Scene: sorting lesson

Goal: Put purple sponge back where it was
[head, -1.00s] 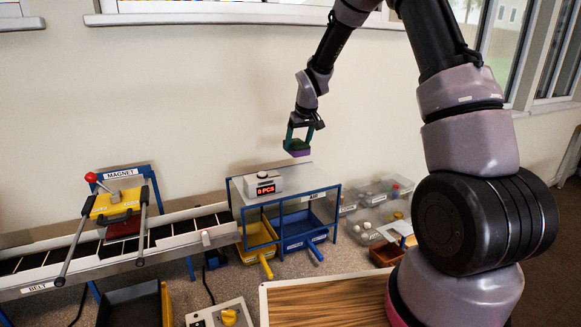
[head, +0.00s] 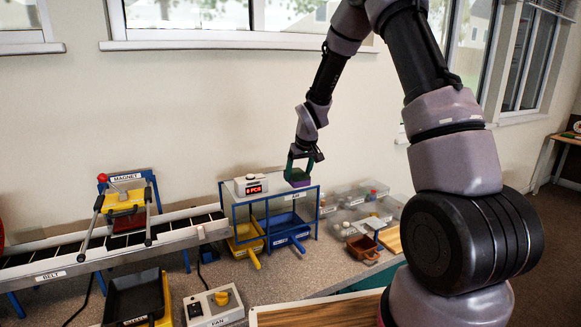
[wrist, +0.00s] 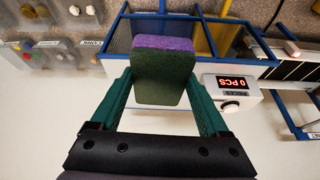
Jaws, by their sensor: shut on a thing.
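My gripper (head: 304,158) is shut on the purple sponge (head: 298,179), which has a dark green layer. In the wrist view the sponge (wrist: 162,72) sits between the two green fingers (wrist: 160,100), its purple edge on the far side. In the head view the sponge appears just over or in front of the blue-framed air box (head: 275,212) with the red "0 PCS" display (head: 254,189). I cannot tell whether it touches the box. A blue bin (head: 290,230) and a yellow bin (head: 245,238) sit inside the frame.
To the right of the box are clear trays with small items (head: 352,210) and a brown bin (head: 363,247). To the left are the belt (head: 120,250), the magnet gantry (head: 124,201) and a black tray (head: 135,297). A fan control box (head: 214,305) stands in front.

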